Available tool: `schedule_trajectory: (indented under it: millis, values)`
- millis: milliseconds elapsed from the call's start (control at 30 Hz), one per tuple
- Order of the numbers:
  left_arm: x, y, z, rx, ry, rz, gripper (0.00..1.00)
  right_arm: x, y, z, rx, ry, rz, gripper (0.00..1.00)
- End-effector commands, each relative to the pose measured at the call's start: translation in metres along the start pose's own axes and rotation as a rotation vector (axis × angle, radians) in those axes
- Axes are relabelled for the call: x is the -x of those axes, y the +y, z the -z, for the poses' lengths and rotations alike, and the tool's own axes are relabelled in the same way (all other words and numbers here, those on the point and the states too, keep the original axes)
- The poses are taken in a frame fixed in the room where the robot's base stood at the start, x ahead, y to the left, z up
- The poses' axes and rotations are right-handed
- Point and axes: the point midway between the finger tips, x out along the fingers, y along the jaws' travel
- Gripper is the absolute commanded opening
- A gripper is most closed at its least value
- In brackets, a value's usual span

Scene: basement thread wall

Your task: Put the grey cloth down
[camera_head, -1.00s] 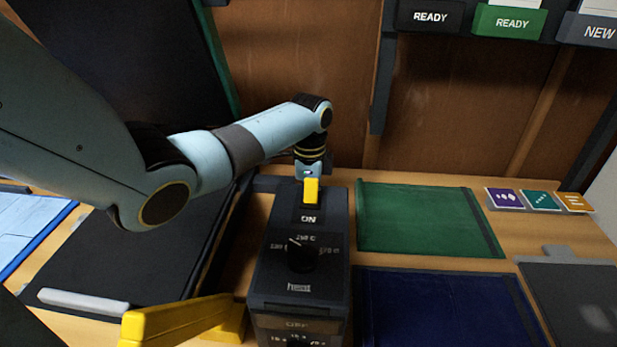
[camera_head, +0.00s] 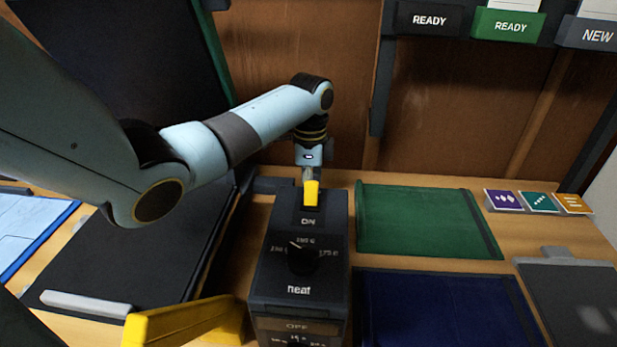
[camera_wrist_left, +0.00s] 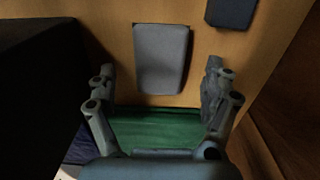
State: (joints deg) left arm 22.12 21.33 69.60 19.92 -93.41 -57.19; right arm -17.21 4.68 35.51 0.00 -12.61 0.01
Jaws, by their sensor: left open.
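A flat grey rectangle with rounded corners, which looks like the grey cloth (camera_wrist_left: 161,58), lies over the light wood in the left wrist view. It is beyond and between the spread fingers of my left gripper (camera_wrist_left: 160,88). The fingers are open and a gap shows between each of them and the cloth. I cannot tell how high the gripper is above it. I cannot make out the cloth there. My right gripper is not in view.
The black box (camera_head: 265,262) with a dial and yellow lever (camera_head: 311,194) stands in front of my left wrist. Green (camera_head: 425,222) and navy (camera_head: 440,312) mats lie to its right. A yellow part (camera_head: 185,320) is at the front. A dark pad (camera_wrist_left: 231,12) shows beyond the cloth.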

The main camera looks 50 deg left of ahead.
Motion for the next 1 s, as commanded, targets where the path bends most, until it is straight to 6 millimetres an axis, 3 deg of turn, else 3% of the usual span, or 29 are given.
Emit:
schedule_trajectory:
  millis: [33,200,400,1000]
  values:
    - [0.014,-0.001,-0.001,-0.001,0.000,0.005,0.84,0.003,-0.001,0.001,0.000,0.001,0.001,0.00]
    - [0.050,-0.001,0.000,0.000,0.000,0.004,0.84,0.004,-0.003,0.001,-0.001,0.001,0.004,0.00]
    - [0.075,0.000,0.000,0.000,0.000,0.000,0.84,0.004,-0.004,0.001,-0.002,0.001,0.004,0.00]
    - [0.080,0.000,0.000,0.000,0.000,0.000,0.84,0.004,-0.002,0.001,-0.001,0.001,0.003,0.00]
